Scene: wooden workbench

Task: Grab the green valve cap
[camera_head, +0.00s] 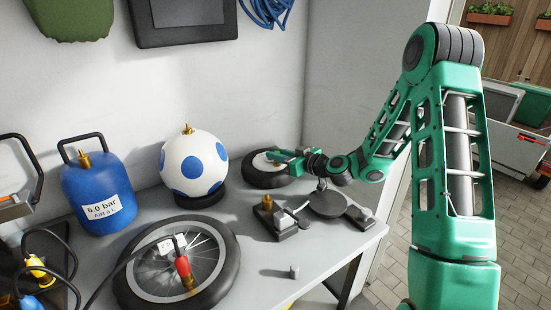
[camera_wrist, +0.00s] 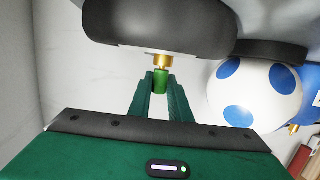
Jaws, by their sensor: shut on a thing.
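The green valve cap (camera_wrist: 161,82) is a small green cylinder in the wrist view. It sits between the tips of my gripper (camera_wrist: 161,88), which is shut on it. The cap is in line with a brass valve stem (camera_wrist: 160,61) on a black wheel (camera_wrist: 160,30) and appears to meet the stem's end. In the head view my gripper (camera_head: 285,156) is at the small black wheel (camera_head: 265,180) at the back right of the bench. The cap cannot be made out there.
A white ball with blue spots (camera_head: 194,162) stands left of the small wheel. A blue tank (camera_head: 97,195) is farther left. A spoked wheel (camera_head: 228,255) lies in front. A dark round-topped device (camera_head: 327,205) is close beside my arm. A small grey piece (camera_head: 294,272) lies near the front edge.

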